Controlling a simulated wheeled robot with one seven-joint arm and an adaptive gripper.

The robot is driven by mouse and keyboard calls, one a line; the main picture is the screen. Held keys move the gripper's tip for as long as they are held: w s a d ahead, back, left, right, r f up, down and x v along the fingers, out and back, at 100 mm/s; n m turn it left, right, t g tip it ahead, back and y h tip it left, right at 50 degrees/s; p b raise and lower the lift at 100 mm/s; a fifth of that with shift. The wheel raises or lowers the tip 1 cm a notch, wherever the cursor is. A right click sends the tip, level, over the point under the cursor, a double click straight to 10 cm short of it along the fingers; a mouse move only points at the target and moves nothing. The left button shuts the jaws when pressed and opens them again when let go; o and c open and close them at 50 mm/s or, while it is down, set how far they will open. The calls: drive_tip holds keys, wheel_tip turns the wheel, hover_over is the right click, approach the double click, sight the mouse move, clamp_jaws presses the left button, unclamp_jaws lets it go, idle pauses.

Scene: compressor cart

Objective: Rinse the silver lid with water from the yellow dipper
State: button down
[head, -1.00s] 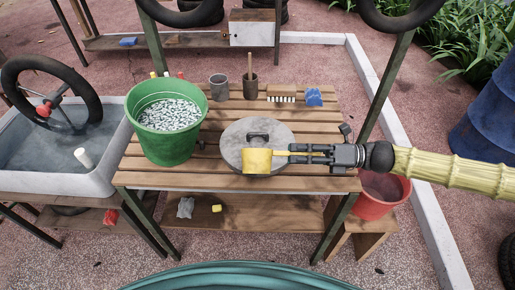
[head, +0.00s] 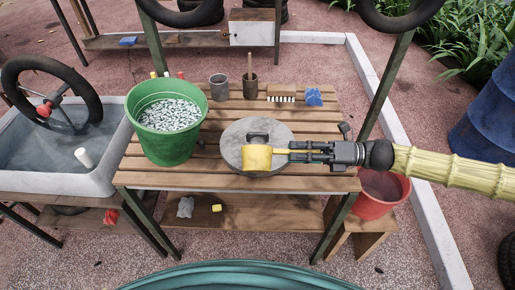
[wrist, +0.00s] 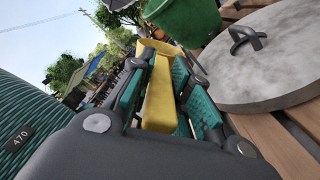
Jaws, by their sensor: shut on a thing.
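The silver lid (head: 278,134) is a round grey disc with a dark loop handle, lying flat on the slatted wooden bench. It also shows in the wrist view (wrist: 270,80). The yellow dipper's cup (head: 257,159) is over the lid's front left part, covering some of it in the head view. My gripper (head: 292,153) is shut on the dipper's handle, which runs between the teal finger pads in the wrist view (wrist: 160,95). The wrist view is tilted. The inside of the cup is hidden, and I see no stream of water.
A green bucket (head: 170,140) full of pale pieces stands left of the lid. A grey cup, a brown pot with a stick, a brush (head: 281,94) and a blue sponge (head: 314,97) stand behind. A water basin (head: 60,150) is at left, a red bucket (head: 382,207) at right.

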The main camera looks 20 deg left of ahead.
drive_tip(key=shift+w+a+r+m, duration=0.1)
drive_tip(key=shift+w+r+m, duration=0.05)
drive_tip(key=shift+m, duration=0.4)
drive_tip(key=shift+w+r+m, duration=0.1)
drive_tip(key=shift+w+m, duration=0.05)
drive_tip(key=shift+m, duration=0.4)
idle(0.7)
drive_tip(key=shift+r+p, duration=0.15)
drive_tip(key=shift+p, duration=0.2)
drive_tip(key=shift+w, duration=0.15)
drive_tip(key=shift+w+a+r+m+p, duration=0.15)
drive_tip(key=shift+w+m+p, duration=0.25)
drive_tip(key=shift+p, duration=0.5)
drive_tip(key=shift+w+a+f+m+p, duration=0.1)
drive_tip(key=shift+w+m+p, duration=0.15)
drive_tip(key=shift+m+p, duration=0.45)
drive_tip(key=shift+w+r+p, duration=0.1)
drive_tip(key=shift+w+p, duration=0.05)
drive_tip(key=shift+p, duration=0.75)
